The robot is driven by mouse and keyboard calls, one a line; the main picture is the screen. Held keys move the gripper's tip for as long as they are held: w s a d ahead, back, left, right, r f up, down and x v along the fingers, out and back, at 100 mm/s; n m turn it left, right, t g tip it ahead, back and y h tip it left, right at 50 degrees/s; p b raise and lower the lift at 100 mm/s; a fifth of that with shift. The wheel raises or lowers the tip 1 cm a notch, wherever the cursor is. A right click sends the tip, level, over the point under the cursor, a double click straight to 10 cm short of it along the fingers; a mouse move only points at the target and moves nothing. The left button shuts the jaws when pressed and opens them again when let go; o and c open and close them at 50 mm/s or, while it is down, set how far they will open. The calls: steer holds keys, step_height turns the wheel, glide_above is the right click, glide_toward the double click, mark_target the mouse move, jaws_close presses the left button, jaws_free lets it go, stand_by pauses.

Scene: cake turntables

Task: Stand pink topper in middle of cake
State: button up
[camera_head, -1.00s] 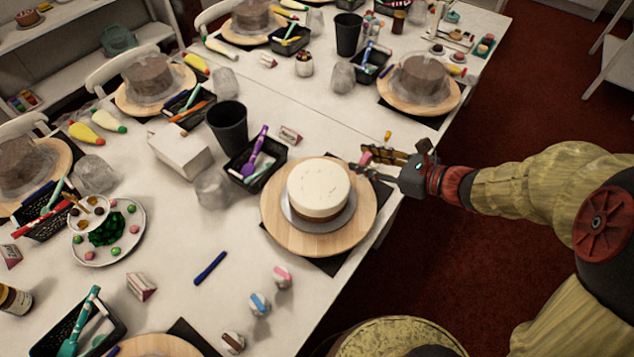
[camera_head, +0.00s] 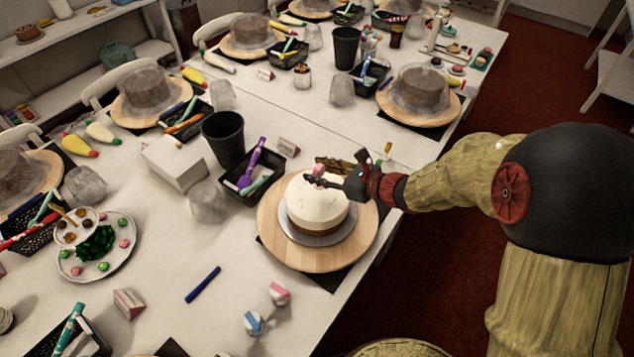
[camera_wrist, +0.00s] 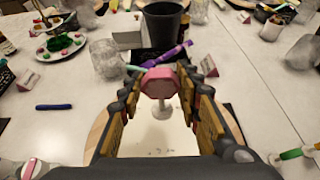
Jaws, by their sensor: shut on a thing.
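The cake (camera_head: 317,205) has a smooth cream top and a brown lower band. It stands on a grey board on a round wooden turntable (camera_head: 277,240). My gripper (camera_head: 318,172) is over the far part of the cake top. It is shut on the pink topper (camera_wrist: 160,84), which has a pink faceted head and a pale stem pointing down. In the head view the topper (camera_head: 319,169) shows as a small pink spot between the fingers. The cream top (camera_wrist: 158,140) lies below it in the wrist view. I cannot tell whether the stem touches the cake.
A black tray (camera_head: 262,190) with a purple tool lies behind the turntable, near a black cup (camera_head: 223,138) and a white box (camera_head: 175,160). A blue pen (camera_head: 203,285) lies on the table in front. Covered brown cakes stand on other turntables.

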steer(key=shift+w+a+f, duration=0.1)
steer(key=shift+a+f, duration=0.1)
steer(key=shift+f, duration=0.15)
steer(key=shift+w+a+f+b, duration=0.1)
steer(key=shift+f+b, duration=0.8)
steer(key=shift+f, duration=0.7)
steer(key=shift+f, duration=0.1)
steer(key=o, duration=0.9)
steer(key=shift+c, duration=0.2)
